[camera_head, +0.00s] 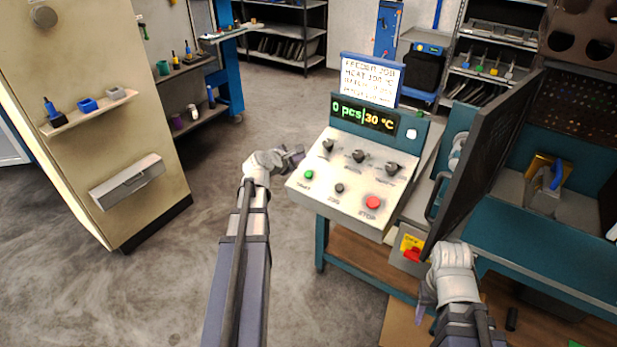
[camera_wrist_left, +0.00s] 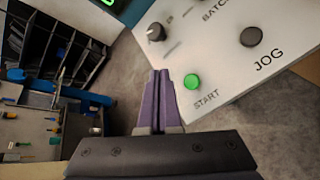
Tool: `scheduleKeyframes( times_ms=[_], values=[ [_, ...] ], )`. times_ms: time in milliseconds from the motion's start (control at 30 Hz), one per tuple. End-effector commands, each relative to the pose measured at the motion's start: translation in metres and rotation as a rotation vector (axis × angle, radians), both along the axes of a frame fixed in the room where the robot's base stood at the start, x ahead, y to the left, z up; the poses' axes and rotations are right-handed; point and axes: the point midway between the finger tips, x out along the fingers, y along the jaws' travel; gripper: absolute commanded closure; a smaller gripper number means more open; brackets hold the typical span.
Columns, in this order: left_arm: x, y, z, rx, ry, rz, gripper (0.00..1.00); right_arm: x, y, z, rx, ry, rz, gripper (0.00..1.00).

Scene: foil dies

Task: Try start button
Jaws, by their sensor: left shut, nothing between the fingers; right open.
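The green start button (camera_head: 308,175) sits at the left of the white sloped control panel (camera_head: 330,195), above its START label. In the left wrist view the start button (camera_wrist_left: 192,82) is just right of my fingertips. My left gripper (camera_head: 298,153) is shut and empty at the panel's left edge; its purple fingers (camera_wrist_left: 160,78) lie together beside the button. I cannot tell whether they touch the panel. My right gripper (camera_head: 424,300) is open, low at the right near the machine's front. The display (camera_head: 364,115) reads 0 pcs and 30 °C.
A black JOG button (camera_head: 339,188), a red STOP button (camera_head: 373,202) and several dark knobs (camera_head: 359,156) share the panel. A job sheet (camera_head: 368,80) stands above the display. A dark open door (camera_head: 485,150) is at the right. Open floor lies left of the panel.

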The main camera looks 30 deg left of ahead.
Motion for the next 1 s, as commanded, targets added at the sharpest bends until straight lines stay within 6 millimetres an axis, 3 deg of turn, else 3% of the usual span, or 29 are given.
scheduleKeyframes(
  times_ms=[300, 500, 1000],
  values=[
    [0.014, -0.001, -0.047, 0.000, 0.000, 0.000, 1.00, 0.000, 0.000, -0.047, 0.000, 0.000, 0.000, 0.50],
    [0.021, -0.002, -0.066, 0.002, 0.000, -0.001, 1.00, 0.000, 0.000, -0.066, 0.000, 0.000, 0.000, 0.50],
    [0.022, -0.002, -0.068, 0.001, 0.000, 0.000, 1.00, 0.000, 0.000, -0.068, 0.000, 0.000, 0.000, 0.50]
  ],
)
